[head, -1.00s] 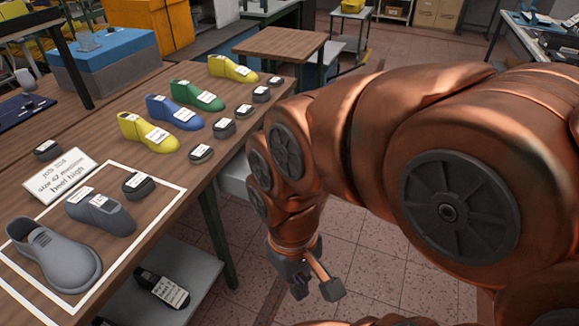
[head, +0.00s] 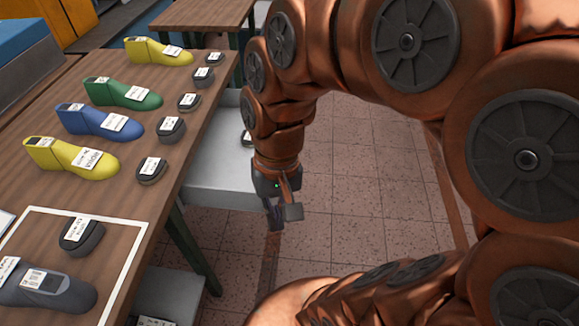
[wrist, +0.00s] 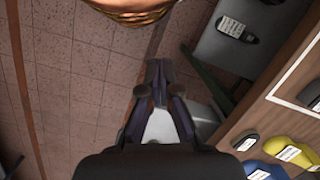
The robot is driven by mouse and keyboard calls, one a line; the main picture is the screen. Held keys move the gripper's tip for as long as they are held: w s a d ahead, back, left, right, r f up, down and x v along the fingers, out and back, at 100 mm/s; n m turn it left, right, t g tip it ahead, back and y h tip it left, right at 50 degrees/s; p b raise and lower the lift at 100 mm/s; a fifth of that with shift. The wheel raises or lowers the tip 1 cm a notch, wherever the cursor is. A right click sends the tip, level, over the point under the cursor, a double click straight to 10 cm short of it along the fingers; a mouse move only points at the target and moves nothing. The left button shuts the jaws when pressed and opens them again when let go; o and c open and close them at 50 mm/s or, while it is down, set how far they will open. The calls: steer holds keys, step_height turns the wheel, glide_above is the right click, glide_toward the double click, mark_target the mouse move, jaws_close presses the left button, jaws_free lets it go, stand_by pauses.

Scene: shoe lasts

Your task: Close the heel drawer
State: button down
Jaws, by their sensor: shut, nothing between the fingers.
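The heel drawer (head: 218,172) is a light grey tray that sticks out from under the right edge of the wooden table. A dark labelled piece (head: 246,138) lies in it, partly hidden by my arm. My gripper (head: 277,214) points down just to the right of the drawer's outer end, over the floor. Its fingers are shut and empty. Whether it touches the drawer I cannot tell. In the wrist view my gripper (wrist: 158,82) is in the middle, with the pale drawer (wrist: 160,127) showing behind the fingers.
The wooden table (head: 130,200) holds yellow, blue and green lasts with several dark heel pieces along its right edge. A lower grey shelf (head: 185,285) juts out near the front. A table leg (head: 192,245) stands beside it. Tiled floor (head: 350,180) is free to the right.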

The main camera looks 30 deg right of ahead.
steer(key=w+d+f+m+t+y+b, duration=0.1)
steer(key=w+d+f+m+b, duration=0.15)
steer(key=w, duration=0.25)
steer(key=w+d+f+m+t+y+b, duration=0.1)
steer(key=w+d+f+m+y+b, duration=0.1)
steer(key=w+m+b, duration=0.2)
steer(key=w+d+f+m+y+b, duration=0.1)
steer(key=w+d+f+m+b, duration=0.2)
steer(key=w+m, duration=0.15)
steer(key=w+d+f+m+t+b, duration=0.2)
steer(key=d+f+m+b, duration=0.15)
steer(key=d, duration=0.35)
steer(key=w+d+f+m+t+y+b, duration=0.1)
steer(key=d+f+m+t+b, duration=0.2)
steer(key=d, duration=0.4)
steer(key=w+d+f+m+t+b, duration=0.1)
steer(key=w+d+f+m, duration=0.15)
steer(key=d+m, duration=0.35)
steer(key=a+r+b+x, duration=0.1)
steer(key=x, duration=1.1)
steer(key=shift+w+n, duration=0.3)
steer(key=shift+n, duration=0.05)
steer(key=shift+a+r, duration=0.1)
steer(key=shift+r, duration=0.05)
